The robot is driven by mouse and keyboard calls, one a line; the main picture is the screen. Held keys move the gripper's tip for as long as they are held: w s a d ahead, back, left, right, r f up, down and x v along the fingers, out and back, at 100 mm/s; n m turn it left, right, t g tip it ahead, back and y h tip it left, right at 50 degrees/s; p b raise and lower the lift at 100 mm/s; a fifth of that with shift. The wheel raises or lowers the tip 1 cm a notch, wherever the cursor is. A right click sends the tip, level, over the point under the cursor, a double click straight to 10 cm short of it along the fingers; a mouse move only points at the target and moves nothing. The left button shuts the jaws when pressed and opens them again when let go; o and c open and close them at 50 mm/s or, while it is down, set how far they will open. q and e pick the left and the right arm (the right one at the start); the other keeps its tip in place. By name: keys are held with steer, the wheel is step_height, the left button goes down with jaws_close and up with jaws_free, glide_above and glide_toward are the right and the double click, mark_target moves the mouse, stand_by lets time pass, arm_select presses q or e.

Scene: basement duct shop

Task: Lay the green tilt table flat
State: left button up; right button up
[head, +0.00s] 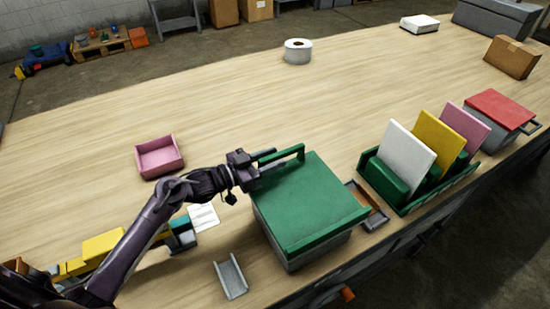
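The green tilt table (312,200) is a green plate on a grey box-shaped base (312,253), near the front middle of the bench in the head view. A green bar handle (284,153) stands along its far edge. The plate looks nearly level with a slight slope, but I cannot tell its exact angle. My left gripper (262,170) is at the left end of the handle, by the plate's far left corner. Its fingers are dark and small, so I cannot tell whether they are open or shut, or whether they touch the handle. My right gripper is not in view.
A grey tray (377,222) lies right of the tilt table, beside a green rack (424,204) with upright panels. A pink tray (159,157), a grey channel (231,277) and yellow blocks (103,246) lie left. A red-topped box (499,109) stands right. The bench behind is mostly clear.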

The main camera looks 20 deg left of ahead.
mark_target(259, 165)
arm_select(q)
steer(key=b+v, duration=0.1)
steer(key=v, duration=0.4)
steer(key=shift+s+a+f, duration=0.2)
steer(key=shift+s+a, duration=0.05)
steer(key=shift+s, duration=0.05)
steer(key=shift+s+a+r, duration=0.15)
steer(key=shift+s+a, duration=0.15)
